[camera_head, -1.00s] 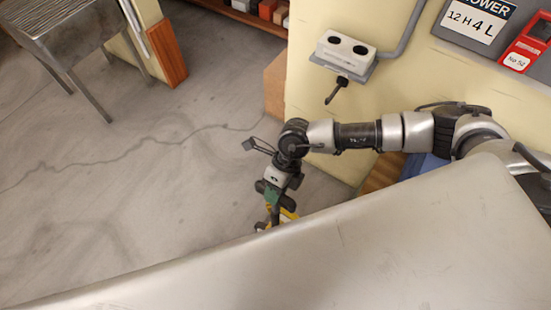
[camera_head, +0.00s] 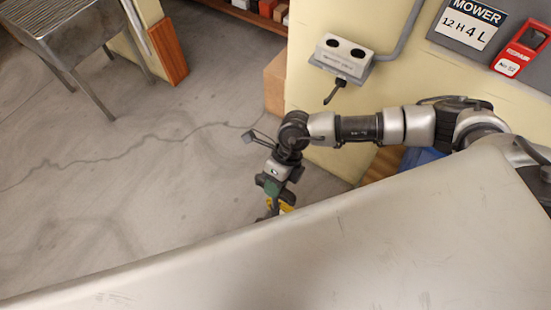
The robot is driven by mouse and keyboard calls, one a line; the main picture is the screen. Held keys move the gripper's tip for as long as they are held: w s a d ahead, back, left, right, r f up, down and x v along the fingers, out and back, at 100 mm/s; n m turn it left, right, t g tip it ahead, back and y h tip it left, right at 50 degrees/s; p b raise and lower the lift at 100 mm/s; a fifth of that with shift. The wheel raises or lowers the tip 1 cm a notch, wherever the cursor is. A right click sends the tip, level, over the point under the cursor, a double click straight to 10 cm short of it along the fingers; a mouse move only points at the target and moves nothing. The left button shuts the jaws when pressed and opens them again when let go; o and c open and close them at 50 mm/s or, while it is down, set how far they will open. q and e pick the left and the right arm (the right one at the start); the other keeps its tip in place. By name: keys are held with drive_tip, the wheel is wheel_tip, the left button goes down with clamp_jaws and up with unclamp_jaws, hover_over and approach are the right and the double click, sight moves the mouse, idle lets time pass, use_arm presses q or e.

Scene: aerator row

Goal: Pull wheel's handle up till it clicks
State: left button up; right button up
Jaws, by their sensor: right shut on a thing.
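My right gripper (camera_head: 273,186) is at the lower middle of the head view, pointing down. It is shut on a green grip, which I take for the wheel's handle (camera_head: 271,188). A dark part and a small yellow part (camera_head: 287,204) show just below the grip. The wheel itself is not visible; whatever lies lower is cut off by a large pale edge in the foreground. I cannot tell from here whether the handle has clicked. My left gripper is not in view.
A grey switch box (camera_head: 343,57) with a dark lever is on the cream wall behind my right arm. A cardboard box (camera_head: 275,84) stands at the wall's corner. A metal table (camera_head: 72,30) is at the upper left. The cracked floor (camera_head: 130,185) to the left is clear.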

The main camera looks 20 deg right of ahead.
wheel_tip(320, 180, up, 11)
drive_tip(key=p, duration=0.8)
drive_tip(key=shift+p, duration=0.35)
drive_tip(key=o, duration=0.9)
drive_tip(key=shift+f, duration=0.2)
drive_tip(key=p+v, duration=0.4)
drive_tip(key=v, duration=0.5)
drive_tip(key=shift+p, duration=0.35)
